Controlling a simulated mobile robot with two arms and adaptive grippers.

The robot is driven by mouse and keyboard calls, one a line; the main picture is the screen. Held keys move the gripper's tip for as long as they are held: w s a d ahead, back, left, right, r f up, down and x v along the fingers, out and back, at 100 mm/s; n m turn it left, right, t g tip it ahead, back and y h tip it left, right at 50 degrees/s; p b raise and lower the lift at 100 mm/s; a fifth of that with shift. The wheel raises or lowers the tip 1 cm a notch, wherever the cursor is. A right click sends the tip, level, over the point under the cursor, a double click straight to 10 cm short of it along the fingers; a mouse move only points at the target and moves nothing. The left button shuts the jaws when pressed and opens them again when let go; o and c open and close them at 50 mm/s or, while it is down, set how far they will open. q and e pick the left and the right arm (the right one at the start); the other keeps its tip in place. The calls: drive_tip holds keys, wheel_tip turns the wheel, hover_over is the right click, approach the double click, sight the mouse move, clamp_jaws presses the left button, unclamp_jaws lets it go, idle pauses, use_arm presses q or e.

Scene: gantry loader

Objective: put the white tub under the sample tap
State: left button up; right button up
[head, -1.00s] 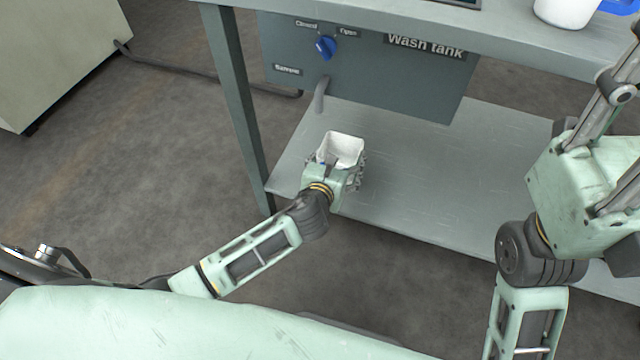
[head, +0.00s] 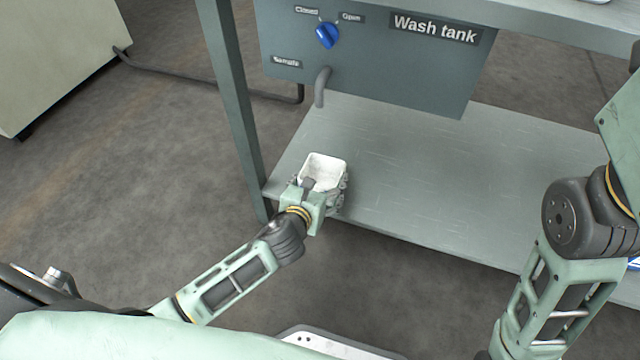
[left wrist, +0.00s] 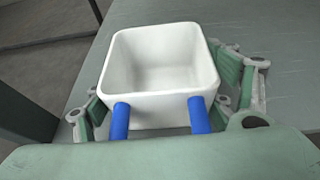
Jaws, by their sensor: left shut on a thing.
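The white tub (head: 324,171) is square, open-topped and looks empty. My left gripper (head: 322,190) is shut on it, holding it upright over the near left part of the lower shelf. The tub also shows large in the left wrist view (left wrist: 160,72), with gripper fingers on both sides. I cannot tell whether its base touches the shelf. The sample tap (head: 322,87) is a grey bent spout below the "Sample" label, farther back than the tub. The tub is not beneath it. My right gripper is out of view; only its arm shows at the right.
The blue knob (head: 327,36) on the wash tank (head: 400,60) sits between the "Closed" and "Open" labels. A bench leg (head: 232,110) stands left of the tub. A dark hose (head: 200,85) runs behind the leg.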

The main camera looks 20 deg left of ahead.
use_arm(q)
drive_tip(key=o, duration=1.3)
